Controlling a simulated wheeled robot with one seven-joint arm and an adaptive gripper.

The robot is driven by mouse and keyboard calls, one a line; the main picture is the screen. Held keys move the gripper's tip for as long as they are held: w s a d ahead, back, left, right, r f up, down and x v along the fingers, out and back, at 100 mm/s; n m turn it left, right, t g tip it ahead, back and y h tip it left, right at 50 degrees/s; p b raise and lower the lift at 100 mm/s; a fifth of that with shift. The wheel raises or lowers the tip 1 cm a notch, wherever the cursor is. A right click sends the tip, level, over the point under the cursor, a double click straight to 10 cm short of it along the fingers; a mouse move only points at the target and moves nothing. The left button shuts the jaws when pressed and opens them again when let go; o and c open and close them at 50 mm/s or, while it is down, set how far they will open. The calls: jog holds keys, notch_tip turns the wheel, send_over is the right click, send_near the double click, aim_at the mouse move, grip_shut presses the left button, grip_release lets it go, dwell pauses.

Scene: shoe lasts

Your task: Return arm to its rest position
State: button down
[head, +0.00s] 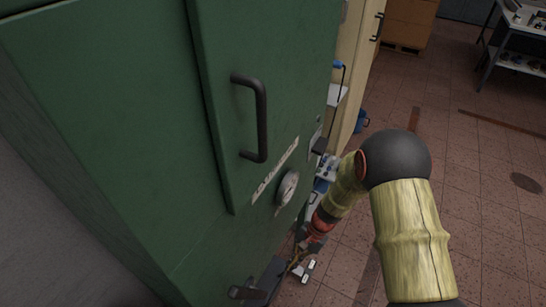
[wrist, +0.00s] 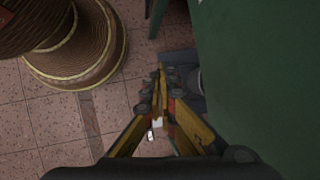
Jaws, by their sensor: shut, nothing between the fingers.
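My arm is bent in the head view, with yellow bamboo-like links and a dark round joint, and reaches down beside the green cabinet (head: 110,120). My gripper (head: 300,264) is low at the end of it, in front of the cabinet's lower part, small and partly lost among dark things there. In the wrist view my gripper (wrist: 162,84) has its yellow and dark fingers drawn together at the tips, with nothing seen held between them. The cabinet's green side (wrist: 265,70) is close to the right of the fingers; I see no clear contact.
Tiled floor (head: 490,200) is open at right; a table (head: 520,45) stands far off.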

jog(key=s+d+r+n+t+h, duration=0.1)
jog(key=s+d+r+n+t, duration=0.1)
jog(key=r, duration=1.1)
jog(key=s+d+r+n+t+h, duration=0.2)
jog(key=s+d+r, duration=0.4)
jog(key=r, duration=0.8)
jog(key=s+d+r+n+t+h, duration=0.1)
jog(key=s+d+r+n+t, duration=0.2)
jog(key=r, duration=1.1)
jog(key=shift+s+d+r+t+h, duration=0.25)
jog(key=shift+s+d+t, duration=0.3)
jog(key=shift+s+t, duration=0.3)
